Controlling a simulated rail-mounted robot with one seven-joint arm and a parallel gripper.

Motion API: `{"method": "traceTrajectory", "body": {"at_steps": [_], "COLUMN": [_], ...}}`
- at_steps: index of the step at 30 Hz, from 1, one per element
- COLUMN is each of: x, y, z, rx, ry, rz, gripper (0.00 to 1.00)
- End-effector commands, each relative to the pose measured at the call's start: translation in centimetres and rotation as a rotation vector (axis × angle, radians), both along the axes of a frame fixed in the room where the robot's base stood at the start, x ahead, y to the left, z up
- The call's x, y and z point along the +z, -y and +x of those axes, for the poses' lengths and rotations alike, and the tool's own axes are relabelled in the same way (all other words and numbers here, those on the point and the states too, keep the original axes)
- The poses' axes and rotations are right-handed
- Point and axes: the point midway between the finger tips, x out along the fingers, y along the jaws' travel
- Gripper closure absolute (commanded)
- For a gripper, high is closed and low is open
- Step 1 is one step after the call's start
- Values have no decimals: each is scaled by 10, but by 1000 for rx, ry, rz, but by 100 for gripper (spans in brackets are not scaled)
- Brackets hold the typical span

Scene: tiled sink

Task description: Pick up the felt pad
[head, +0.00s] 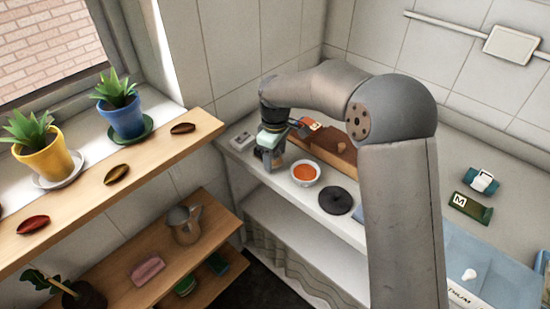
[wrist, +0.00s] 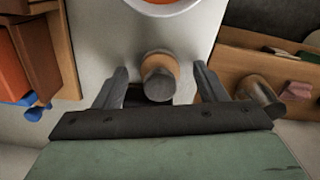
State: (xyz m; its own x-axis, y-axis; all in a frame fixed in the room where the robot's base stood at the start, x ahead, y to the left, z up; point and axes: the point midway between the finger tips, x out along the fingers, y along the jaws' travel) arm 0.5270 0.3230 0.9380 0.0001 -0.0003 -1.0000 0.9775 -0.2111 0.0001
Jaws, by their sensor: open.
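My gripper (head: 271,160) is over the left end of the white counter, left of the bowl, with its jaws apart. In the wrist view its fingers (wrist: 160,88) stand on either side of a short piece with a grey round end and a tan, wood-like body (wrist: 158,74). I see no clear grip on it. I cannot tell for certain which thing is the felt pad, or whether this piece is it. In the head view the gripper hides this piece.
A white bowl of orange contents (head: 305,174) and a dark round disc (head: 336,201) stand right of the gripper. A wooden box (head: 325,148) is behind. The lower wooden shelf holds a jug (head: 184,225) and a pink block (head: 147,270). Potted plants stand on the sill.

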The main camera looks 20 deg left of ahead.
Motion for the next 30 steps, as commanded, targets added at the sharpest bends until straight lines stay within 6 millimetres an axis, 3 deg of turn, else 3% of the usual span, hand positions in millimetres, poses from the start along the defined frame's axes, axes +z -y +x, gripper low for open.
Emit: {"method": "traceTrajectory", "body": {"at_steps": [2,7,20,28,30], "x": [0,0,3,33,44], "y": [0,0,0,0,7], "z": [0,0,0,1,-8], "rx": [0,0,-1,-2,-2], "ry": [0,0,1,4,4], "rz": [0,0,1,3,2], "gripper": [38,83,84,84,84]}}
